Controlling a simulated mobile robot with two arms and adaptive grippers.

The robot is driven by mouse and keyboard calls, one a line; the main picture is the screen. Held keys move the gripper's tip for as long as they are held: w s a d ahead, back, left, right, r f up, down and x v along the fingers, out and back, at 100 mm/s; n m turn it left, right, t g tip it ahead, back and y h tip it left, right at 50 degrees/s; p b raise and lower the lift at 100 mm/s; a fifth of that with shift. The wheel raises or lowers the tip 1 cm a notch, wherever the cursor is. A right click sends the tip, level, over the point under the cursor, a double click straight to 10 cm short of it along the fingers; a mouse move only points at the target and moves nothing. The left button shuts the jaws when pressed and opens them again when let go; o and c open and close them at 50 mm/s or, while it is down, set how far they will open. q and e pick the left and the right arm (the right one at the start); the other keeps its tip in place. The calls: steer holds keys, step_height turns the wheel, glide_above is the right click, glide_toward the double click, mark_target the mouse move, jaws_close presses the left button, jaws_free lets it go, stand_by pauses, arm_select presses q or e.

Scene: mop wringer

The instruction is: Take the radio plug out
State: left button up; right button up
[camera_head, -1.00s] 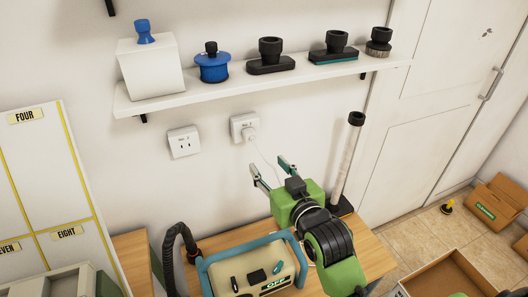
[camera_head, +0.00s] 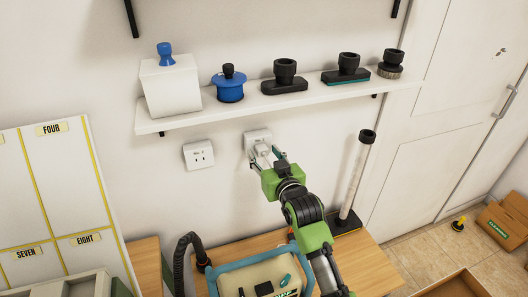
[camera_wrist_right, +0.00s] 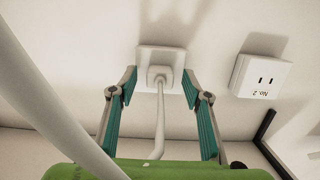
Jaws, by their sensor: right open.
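A white plug (camera_head: 263,150) sits in the right-hand wall socket (camera_head: 252,136). In the right wrist view the plug (camera_wrist_right: 159,76) is against its socket plate (camera_wrist_right: 172,55), and its white cord (camera_wrist_right: 159,125) runs down between my fingers. My right gripper (camera_head: 267,161) is at this socket, open. In the right wrist view its two teal fingers (camera_wrist_right: 160,84) stand on either side of the plug, with gaps visible on both sides. Whether a fingertip touches the wall plate I cannot tell. My left gripper is not in view.
A second, empty socket (camera_head: 199,155) is to the left. Above is a shelf (camera_head: 245,106) with several attachments. Below, a teal-framed beige machine (camera_head: 262,277) with a black hose stands on the wooden table (camera_head: 356,262), near a clear tube (camera_head: 356,178). A pale tube (camera_wrist_right: 45,90) crosses the wrist view.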

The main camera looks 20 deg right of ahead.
steer(key=shift+w, duration=0.3)
jaws_close()
steer(key=shift+f, duration=0.2)
steer(key=shift+s, duration=0.15)
steer(key=shift+s+r+p, duration=0.2)
steer(key=shift+s+p, duration=0.35)
steer(key=shift+s, duration=0.15)
steer(key=shift+s+d+p, duration=0.1)
steer(key=shift+s+p, duration=0.85)
steer(key=shift+s, duration=0.95)
